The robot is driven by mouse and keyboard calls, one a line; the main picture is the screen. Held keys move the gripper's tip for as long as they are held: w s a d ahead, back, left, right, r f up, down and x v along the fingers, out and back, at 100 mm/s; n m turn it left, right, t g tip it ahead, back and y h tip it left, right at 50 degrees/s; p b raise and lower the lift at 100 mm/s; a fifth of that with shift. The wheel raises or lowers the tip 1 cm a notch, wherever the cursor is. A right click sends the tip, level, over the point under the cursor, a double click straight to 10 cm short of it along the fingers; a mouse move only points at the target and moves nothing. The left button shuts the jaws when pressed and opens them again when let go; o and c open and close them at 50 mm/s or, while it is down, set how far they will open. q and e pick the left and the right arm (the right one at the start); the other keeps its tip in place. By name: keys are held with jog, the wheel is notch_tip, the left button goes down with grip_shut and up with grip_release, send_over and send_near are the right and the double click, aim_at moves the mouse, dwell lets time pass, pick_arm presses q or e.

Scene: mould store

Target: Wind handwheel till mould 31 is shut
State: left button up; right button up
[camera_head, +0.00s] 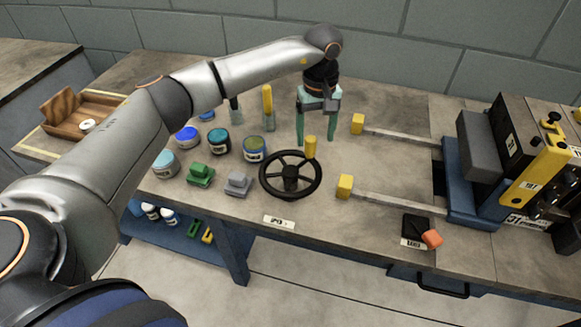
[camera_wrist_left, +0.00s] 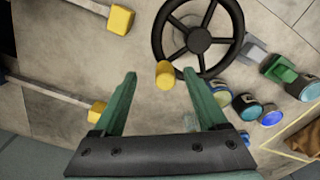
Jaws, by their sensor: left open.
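The black handwheel (camera_head: 291,174) lies flat on the bench, with an upright yellow knob (camera_head: 310,147) on its far rim. My left gripper (camera_head: 315,136) has teal fingers pointing down just beyond the wheel; it is open and empty. In the left wrist view the knob (camera_wrist_left: 165,74) shows between the open fingertips (camera_wrist_left: 160,80), beside the wheel (camera_wrist_left: 199,40); I cannot tell whether it is at fingertip depth. The mould unit at the right has a grey block (camera_head: 478,145) on a blue carriage (camera_head: 462,180) beside a black and yellow plate (camera_head: 535,180). Any gap between is unclear.
Two rails with yellow end blocks (camera_head: 345,186) run from the mould toward the wheel. Several paint pots (camera_head: 218,140), a green block (camera_head: 200,175) and a grey block (camera_head: 238,183) stand left of the wheel. A black box with an orange knob (camera_head: 431,238) sits near the front edge.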

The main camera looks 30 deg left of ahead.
pick_arm(q)
notch_tip(320, 180, up, 4)
jog(key=shift+p, duration=1.1)
jog(key=shift+r+p, duration=0.3)
jog(key=shift+r, duration=0.15)
pick_arm(e)
jog(key=shift+s+d+r+h, duration=0.15)
jog(key=shift+s+d+r, duration=0.2)
jog(key=shift+d, duration=0.25)
jog(key=shift+s+d+r+h, duration=0.15)
jog(key=shift+s+d+r, duration=0.15)
jog(key=shift+d, duration=0.3)
